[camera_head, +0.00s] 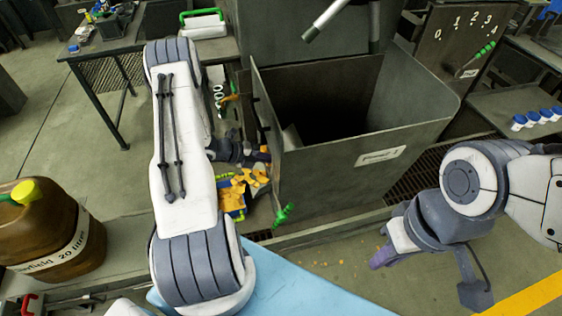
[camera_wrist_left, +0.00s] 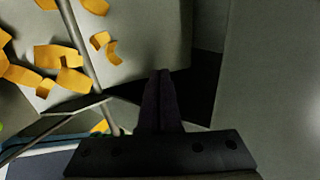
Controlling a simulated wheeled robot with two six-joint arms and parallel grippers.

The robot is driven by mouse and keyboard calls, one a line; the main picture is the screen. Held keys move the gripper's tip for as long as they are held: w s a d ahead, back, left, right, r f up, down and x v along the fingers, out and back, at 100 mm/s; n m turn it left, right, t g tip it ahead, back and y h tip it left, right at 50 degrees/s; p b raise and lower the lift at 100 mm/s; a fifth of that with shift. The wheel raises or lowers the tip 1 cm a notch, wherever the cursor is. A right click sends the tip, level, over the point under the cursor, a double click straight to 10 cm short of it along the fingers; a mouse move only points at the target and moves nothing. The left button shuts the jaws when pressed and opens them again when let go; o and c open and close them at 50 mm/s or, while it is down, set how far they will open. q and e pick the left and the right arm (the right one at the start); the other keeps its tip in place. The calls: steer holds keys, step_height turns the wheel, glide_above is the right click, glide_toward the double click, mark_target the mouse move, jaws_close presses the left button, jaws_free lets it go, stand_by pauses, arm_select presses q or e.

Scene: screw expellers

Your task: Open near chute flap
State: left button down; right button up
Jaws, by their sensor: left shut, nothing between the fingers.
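A large grey open-topped chute or hopper (camera_head: 350,165) stands in the middle of the head view. A thin grey panel (camera_head: 268,130), which looks like the flap, stands upright along its left side. A green handle (camera_head: 284,213) sits at the panel's lower end. My left gripper (camera_head: 264,156) is at the panel's left face, partly hidden; I cannot tell if it touches. In the left wrist view its fingers (camera_wrist_left: 162,100) are shut and empty, with a grey surface close on the right. My right gripper (camera_head: 384,258) hangs low right of the chute, its fingers unclear.
Orange chips (camera_head: 240,185) lie left of the panel, below my left arm. A brown jug (camera_head: 50,232) stands at the far left. A rod (camera_head: 325,20) slants above the chute. Blue-and-white cups (camera_head: 535,118) stand on a shelf at the right.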

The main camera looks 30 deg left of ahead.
arm_select(q)
steer(key=v, duration=0.6)
steer(key=shift+s+a, duration=0.1)
steer(key=shift+a, duration=0.05)
